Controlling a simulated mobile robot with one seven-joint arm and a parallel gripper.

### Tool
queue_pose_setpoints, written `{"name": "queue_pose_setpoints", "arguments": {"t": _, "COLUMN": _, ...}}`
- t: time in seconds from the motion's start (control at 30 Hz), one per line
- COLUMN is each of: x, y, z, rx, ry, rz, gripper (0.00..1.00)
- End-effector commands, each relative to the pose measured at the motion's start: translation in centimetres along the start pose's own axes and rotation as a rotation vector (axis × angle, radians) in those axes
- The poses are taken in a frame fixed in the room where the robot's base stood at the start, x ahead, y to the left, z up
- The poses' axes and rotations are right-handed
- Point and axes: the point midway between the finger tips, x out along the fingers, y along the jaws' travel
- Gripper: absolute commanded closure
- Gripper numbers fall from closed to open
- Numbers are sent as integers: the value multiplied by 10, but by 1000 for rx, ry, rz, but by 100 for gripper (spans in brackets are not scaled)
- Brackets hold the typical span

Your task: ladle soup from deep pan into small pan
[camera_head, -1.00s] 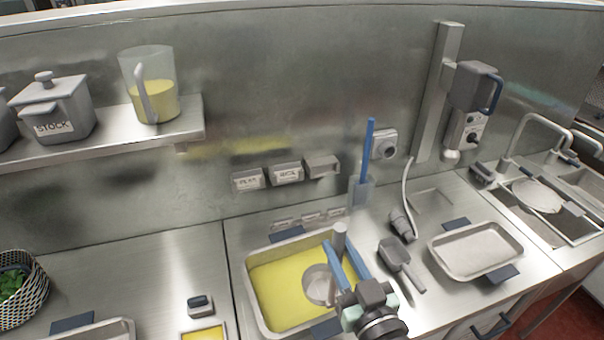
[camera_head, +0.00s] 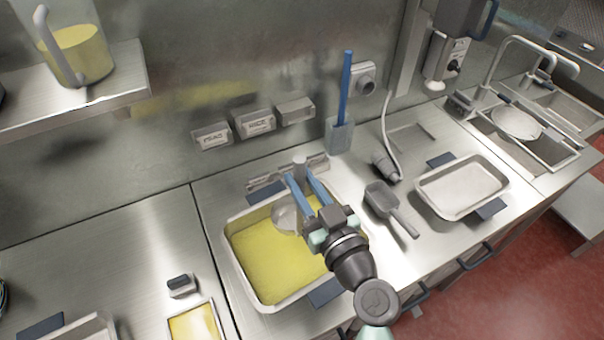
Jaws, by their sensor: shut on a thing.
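The deep pan (camera_head: 236,278) is a steel rectangular pan set in the counter, holding yellow soup. My gripper (camera_head: 296,178) has two long blue fingers and is shut on the grey handle of a ladle (camera_head: 284,216). The ladle's round bowl is at the back right of the deep pan, over or in the soup; its exact depth I cannot tell. My gripper partly hides the ladle and the pan's right side. A small pan (camera_head: 215,318) with yellow contents is at the bottom edge, left of the deep pan, partly cut off.
A grey scoop (camera_head: 388,205) and a shallow steel tray (camera_head: 462,190) lie to the right. A blue-handled tool stands in a holder (camera_head: 339,135) behind the pan. Labelled boxes (camera_head: 254,123) hang on the wall. A shelf (camera_head: 70,110) carries a jug (camera_head: 77,50). The left counter has free room.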

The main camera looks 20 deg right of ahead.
Motion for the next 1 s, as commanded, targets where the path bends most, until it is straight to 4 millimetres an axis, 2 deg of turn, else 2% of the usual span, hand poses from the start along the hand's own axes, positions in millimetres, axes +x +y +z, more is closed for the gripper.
{"name": "queue_pose_setpoints", "arguments": {"t": 0.03, "x": 0, "y": 0, "z": 15, "rx": -2, "ry": 3, "rz": 0, "gripper": 100}}
{"name": "queue_pose_setpoints", "arguments": {"t": 0.7, "x": 0, "y": 0, "z": 103, "rx": -2, "ry": 3, "rz": 0, "gripper": 100}}
{"name": "queue_pose_setpoints", "arguments": {"t": 0.83, "x": 0, "y": 0, "z": 111, "rx": -3, "ry": 3, "rz": 1, "gripper": 100}}
{"name": "queue_pose_setpoints", "arguments": {"t": 1.0, "x": 0, "y": 0, "z": 111, "rx": -2, "ry": 3, "rz": 1, "gripper": 100}}
